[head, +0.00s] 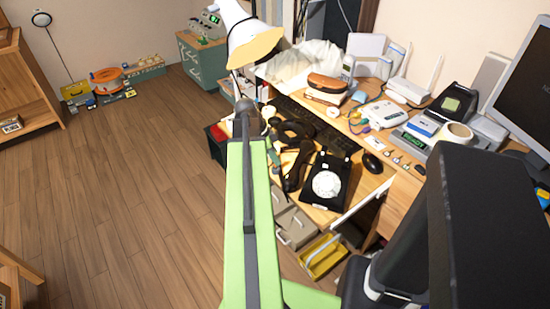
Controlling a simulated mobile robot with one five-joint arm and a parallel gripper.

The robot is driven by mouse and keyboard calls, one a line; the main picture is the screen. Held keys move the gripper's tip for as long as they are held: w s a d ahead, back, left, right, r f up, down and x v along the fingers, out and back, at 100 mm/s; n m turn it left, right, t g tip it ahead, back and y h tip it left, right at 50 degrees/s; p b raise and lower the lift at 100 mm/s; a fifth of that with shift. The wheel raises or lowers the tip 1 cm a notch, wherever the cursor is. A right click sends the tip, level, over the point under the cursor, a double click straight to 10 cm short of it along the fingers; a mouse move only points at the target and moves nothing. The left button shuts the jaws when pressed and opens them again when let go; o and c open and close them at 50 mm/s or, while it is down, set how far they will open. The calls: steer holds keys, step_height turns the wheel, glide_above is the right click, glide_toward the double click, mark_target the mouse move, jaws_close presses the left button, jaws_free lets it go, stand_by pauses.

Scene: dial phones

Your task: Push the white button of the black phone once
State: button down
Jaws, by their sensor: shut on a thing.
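The black phone (323,192) lies on the front part of the wooden desk, right of the picture's middle. Its round white dial (327,184) faces up. The white button is too small to make out for sure. Dark curved shapes (297,165) lie just left of the phone; I cannot tell whether they are its handset. I cannot make out my gripper's fingers anywhere in the head view. A long green part with a grey rod crosses the lower middle and hides what is behind it.
A black keyboard (318,122) lies behind the phone and a mouse (373,162) to its right. A white lamp (250,42) hangs at the desk's left end. Routers, a mug (455,135) and a monitor (523,88) crowd the right. The wooden floor at left is mostly clear.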

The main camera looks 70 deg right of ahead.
steer(key=shift+f+b, duration=1.05)
steer(key=shift+f, duration=0.1)
steer(key=c, duration=1.3)
jaws_free()
steer(key=shift+c, duration=0.2)
steer(key=shift+r, duration=0.1)
steer(key=p+v, duration=1.6)
steer(key=v, duration=0.1)
steer(key=shift+a+r, duration=0.1)
